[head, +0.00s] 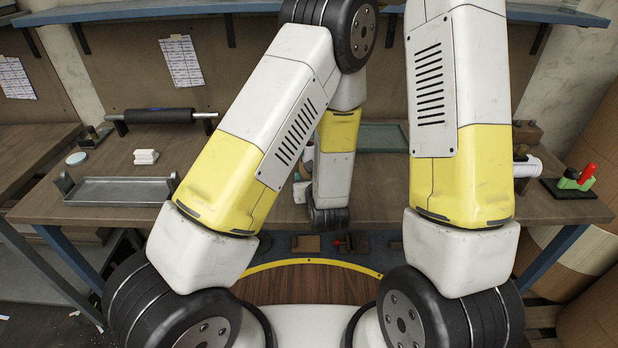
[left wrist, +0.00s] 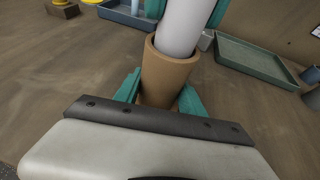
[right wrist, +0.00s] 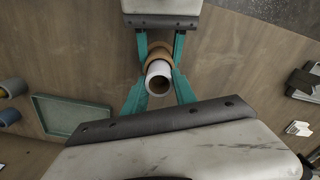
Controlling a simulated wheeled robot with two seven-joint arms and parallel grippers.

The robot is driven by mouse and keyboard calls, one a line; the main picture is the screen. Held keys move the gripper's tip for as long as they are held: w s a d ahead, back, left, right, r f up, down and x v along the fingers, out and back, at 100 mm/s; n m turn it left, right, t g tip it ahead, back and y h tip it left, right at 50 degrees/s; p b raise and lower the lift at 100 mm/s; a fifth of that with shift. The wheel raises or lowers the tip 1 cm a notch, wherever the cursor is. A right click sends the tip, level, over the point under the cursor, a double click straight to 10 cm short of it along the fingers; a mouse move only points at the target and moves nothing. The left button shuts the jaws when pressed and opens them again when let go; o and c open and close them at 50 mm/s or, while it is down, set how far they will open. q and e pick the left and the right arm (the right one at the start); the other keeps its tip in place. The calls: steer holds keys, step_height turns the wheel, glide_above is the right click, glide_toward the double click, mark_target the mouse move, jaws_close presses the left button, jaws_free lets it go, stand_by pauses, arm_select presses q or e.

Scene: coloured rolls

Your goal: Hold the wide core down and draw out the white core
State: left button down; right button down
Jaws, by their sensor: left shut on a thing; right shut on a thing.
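The brown wide core (left wrist: 168,78) stands in the left wrist view between the teal fingers of my left gripper (left wrist: 160,98), which is shut on it. The white core (left wrist: 184,28) sticks up out of its mouth, slightly tilted in this view. In the right wrist view my right gripper (right wrist: 159,84) is shut on the white core (right wrist: 158,68), whose open end faces the camera. The wide core (right wrist: 157,50) shows behind it, with my left gripper's fingers at its sides. How much white core is still inside is hidden. In the head view my arms mostly cover both cores.
A green tray (left wrist: 270,68) lies beside the cores; it also shows in the right wrist view (right wrist: 72,114). In the head view a grey metal tray (head: 118,191) and a black roller (head: 158,116) are at left. A red and green item (head: 577,178) is at right.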

arm_select(q)
steer(key=shift+s+f, duration=0.1)
steer(key=shift+f, duration=0.1)
arm_select(e)
steer(key=shift+r, duration=2.95)
steer(key=shift+w, duration=0.1)
